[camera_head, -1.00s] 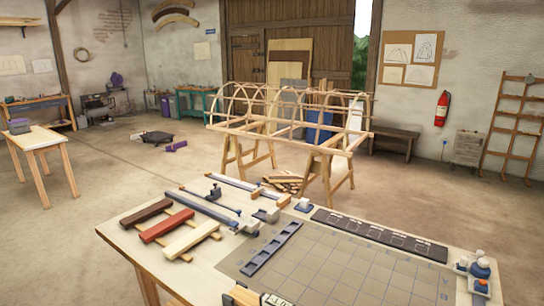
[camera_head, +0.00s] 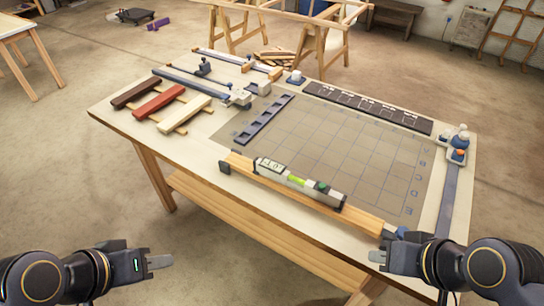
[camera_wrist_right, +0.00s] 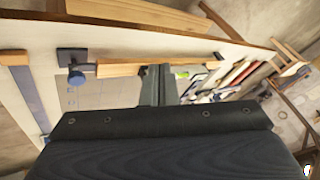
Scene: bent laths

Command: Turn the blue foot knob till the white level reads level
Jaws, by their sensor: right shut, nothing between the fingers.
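The white level (camera_head: 300,183), with a green vial, lies on a wooden beam (camera_head: 255,178) along the table's front edge. Its exact reading is too small to tell. The blue foot knob (camera_head: 399,233) is at the beam's right end; it also shows in the right wrist view (camera_wrist_right: 76,78). My right gripper (camera_head: 375,257) is shut and empty, just in front of the knob and apart from it; its fingers show in the right wrist view (camera_wrist_right: 157,84). My left gripper (camera_head: 168,262) looks shut and empty, off the table's front left.
The grey gridded mat (camera_head: 345,150) covers much of the table. Red, brown and cream blocks (camera_head: 160,103) and clamps (camera_head: 240,97) lie at the left. Small blue-and-white items (camera_head: 458,143) stand at the right edge. The floor at the front left is clear.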

